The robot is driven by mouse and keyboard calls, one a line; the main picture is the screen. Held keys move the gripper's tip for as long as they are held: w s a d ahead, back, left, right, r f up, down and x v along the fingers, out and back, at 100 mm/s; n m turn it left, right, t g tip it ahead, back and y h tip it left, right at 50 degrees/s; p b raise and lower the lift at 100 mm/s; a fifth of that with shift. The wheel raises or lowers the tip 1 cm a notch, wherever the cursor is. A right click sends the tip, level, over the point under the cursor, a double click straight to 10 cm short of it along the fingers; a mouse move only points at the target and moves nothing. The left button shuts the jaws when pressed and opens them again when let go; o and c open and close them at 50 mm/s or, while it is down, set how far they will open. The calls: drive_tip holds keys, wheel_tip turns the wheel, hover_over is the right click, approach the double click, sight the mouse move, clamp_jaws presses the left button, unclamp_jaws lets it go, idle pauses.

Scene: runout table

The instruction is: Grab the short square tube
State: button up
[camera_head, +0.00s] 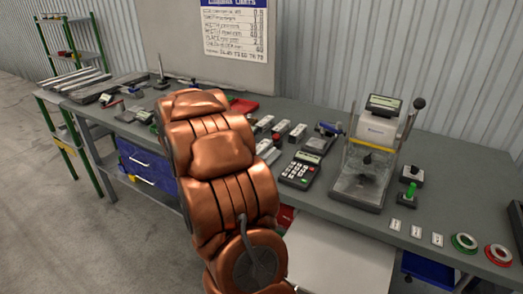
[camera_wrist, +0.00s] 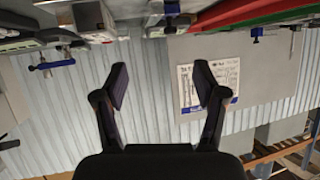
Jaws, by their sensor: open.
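Several long, light metal bars (camera_head: 75,80) lie side by side at the far left end of the bench in the head view. Small grey blocks (camera_head: 281,127) sit mid-bench, just right of my arm. I cannot tell which piece is the short square tube. My gripper (camera_wrist: 162,84) is open and empty in the wrist view, with its two dark fingers apart. It faces the wall, and the bench shows upside down along the top edge. My copper arm hides part of the bench and the gripper in the head view.
The grey bench (camera_head: 330,203) is crowded. A calculator-like device (camera_head: 300,170) and a clear-fronted test machine (camera_head: 365,165) stand right of my arm. A printed limits sheet (camera_head: 234,27) hangs on the back board. Floor at left is free.

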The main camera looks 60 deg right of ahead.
sight(261, 147)
drive_tip(key=shift+s+d+f+m+g+h+p, duration=0.1)
drive_tip(key=shift+s+d+f+m+g+h, duration=0.35)
drive_tip(key=shift+s+d, duration=0.65)
drive_tip(key=shift+s+d+f+m+g+p, duration=0.15)
drive_tip(key=shift+s+d+f+g, duration=0.25)
drive_tip(key=shift+s+d+g, duration=0.65)
drive_tip(key=shift+s+d+f+m+g+h+p, duration=0.1)
drive_tip(key=shift+s+d+f+m+g+h, duration=0.2)
drive_tip(key=shift+s+d, duration=0.85)
drive_tip(key=d+f, duration=0.2)
drive_tip(key=d, duration=0.1)
drive_tip(key=shift+d+f+p, duration=0.2)
drive_tip(key=shift+f+p, duration=0.1)
drive_tip(key=shift+p, duration=0.1)
drive_tip(key=shift+w+d+f, duration=0.15)
drive_tip(key=shift+d+f, duration=0.1)
drive_tip(key=shift+d, duration=0.45)
drive_tip(key=c, duration=1.3)
